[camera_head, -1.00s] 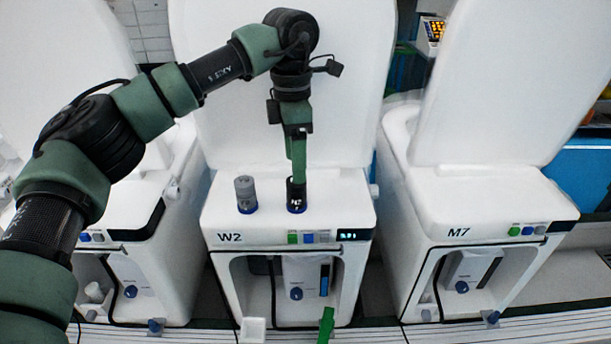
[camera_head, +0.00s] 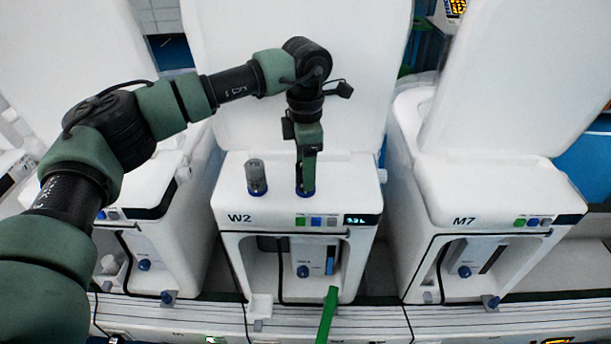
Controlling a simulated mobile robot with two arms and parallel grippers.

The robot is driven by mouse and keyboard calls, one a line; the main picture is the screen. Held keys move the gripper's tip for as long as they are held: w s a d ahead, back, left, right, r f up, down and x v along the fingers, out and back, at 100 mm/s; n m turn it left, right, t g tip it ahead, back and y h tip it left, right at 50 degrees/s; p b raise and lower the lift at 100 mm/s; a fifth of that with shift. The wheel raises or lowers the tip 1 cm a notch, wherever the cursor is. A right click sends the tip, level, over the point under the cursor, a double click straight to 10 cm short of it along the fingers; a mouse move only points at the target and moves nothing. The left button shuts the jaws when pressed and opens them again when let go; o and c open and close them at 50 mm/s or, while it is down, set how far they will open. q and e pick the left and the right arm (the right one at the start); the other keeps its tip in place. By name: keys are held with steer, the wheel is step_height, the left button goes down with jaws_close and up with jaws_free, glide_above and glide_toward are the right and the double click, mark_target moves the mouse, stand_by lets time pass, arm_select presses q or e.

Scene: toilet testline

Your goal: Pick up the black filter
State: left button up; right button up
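The black filter (camera_head: 306,193) stands upright on top of the white W2 unit, on the right of its top surface. Mostly its blue base ring shows, as my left gripper covers the rest. My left gripper (camera_head: 307,182) points down, with its green fingers at the filter. The fingers are seen edge-on, so I cannot tell whether they are closed on it. A grey filter (camera_head: 256,177) with a blue base stands upright to the left of the gripper. My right gripper is not in view.
The W2 unit (camera_head: 250,217) has a raised white lid (camera_head: 240,90) behind the gripper. The M7 unit (camera_head: 495,185) stands to the right, and another white unit to the left. A bright green bar (camera_head: 328,315) rises at the bottom centre.

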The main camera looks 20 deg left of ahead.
arm_select(q)
jaws_close()
